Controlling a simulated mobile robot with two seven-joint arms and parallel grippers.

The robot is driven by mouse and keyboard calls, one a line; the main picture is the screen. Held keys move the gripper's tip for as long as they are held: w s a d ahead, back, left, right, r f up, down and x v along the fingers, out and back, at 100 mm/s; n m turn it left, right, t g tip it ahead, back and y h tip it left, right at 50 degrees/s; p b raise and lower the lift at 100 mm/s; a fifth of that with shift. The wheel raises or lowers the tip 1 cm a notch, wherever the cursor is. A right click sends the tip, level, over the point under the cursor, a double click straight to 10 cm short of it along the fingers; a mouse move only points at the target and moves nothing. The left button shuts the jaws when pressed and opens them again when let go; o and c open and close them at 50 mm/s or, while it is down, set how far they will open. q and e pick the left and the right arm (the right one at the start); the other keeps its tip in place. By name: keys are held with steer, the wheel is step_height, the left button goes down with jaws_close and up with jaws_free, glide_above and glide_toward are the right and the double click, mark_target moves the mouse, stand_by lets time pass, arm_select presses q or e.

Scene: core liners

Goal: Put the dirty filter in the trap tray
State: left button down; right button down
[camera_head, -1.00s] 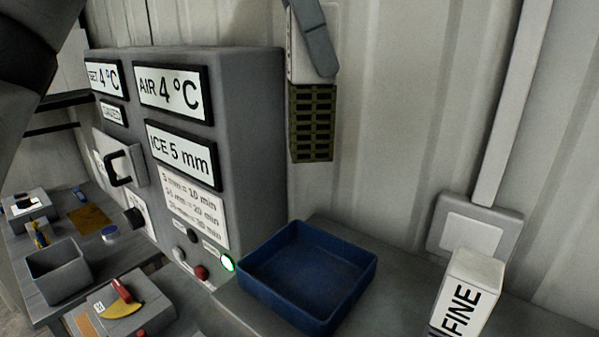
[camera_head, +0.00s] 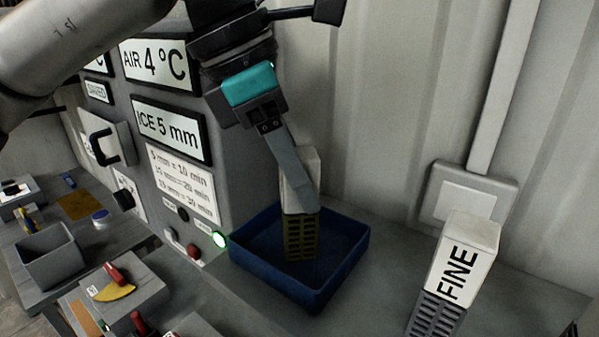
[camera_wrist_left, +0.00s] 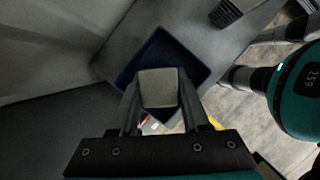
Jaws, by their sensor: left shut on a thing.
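The dirty filter (camera_head: 301,238) has a pale top block and a yellow-olive grid below. My left gripper (camera_head: 297,192) is shut on its pale top, and the filter hangs upright. Its grid end shows against the inside of the blue trap tray (camera_head: 340,279); I cannot tell whether it touches the floor. In the left wrist view, the filter's pale top (camera_wrist_left: 158,88) sits between the fingers, with the dark blue tray (camera_wrist_left: 187,58) beneath. My right gripper is not in view.
A white filter marked FINE (camera_head: 462,262) with a grey grid stands right of the tray. The grey machine (camera_head: 222,180) with 4 °C displays stands close on the left. Bare bench lies between tray and FINE filter. A side table (camera_head: 70,285) holds small items.

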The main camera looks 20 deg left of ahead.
arm_select(q)
steer(key=shift+f, duration=0.2)
steer(key=shift+c, duration=1.9)
jaws_free()
steer(key=v, duration=1.2)
steer(key=shift+r, duration=0.2)
